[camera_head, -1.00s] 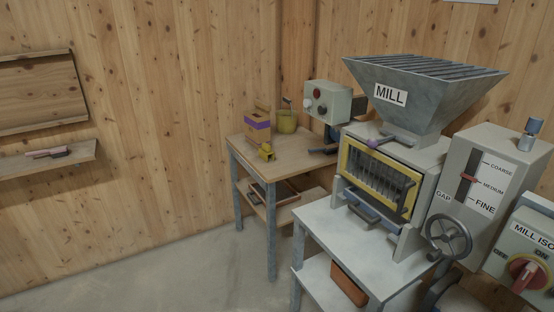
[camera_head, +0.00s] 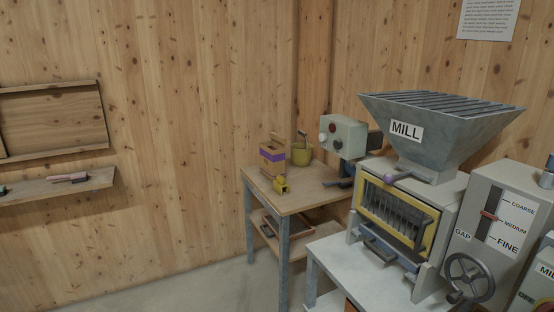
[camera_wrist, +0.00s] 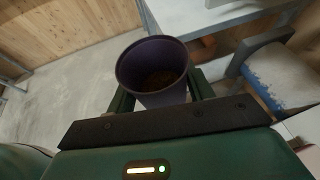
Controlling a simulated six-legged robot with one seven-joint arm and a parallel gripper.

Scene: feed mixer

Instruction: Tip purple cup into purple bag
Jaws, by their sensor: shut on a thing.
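The purple cup (camera_wrist: 146,62) is in the wrist view, a dark purple open-topped cup with brown loose material inside. My gripper (camera_wrist: 161,92) is shut on it, with a dark green finger on each side. The cup's mouth faces up toward the camera. The purple bag (camera_head: 272,155), a tan bag with a purple band, stands upright on the small wooden table in the head view. My gripper and the cup are out of the head view, and the bag does not show in the wrist view.
A yellow scoop-like item (camera_head: 281,186) lies before the bag, and an olive bucket (camera_head: 301,154) stands behind it. A grey control box (camera_head: 343,136) is to their right. The mill (camera_head: 410,205) stands right of the wooden table (camera_head: 312,197). Floor at lower left is clear.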

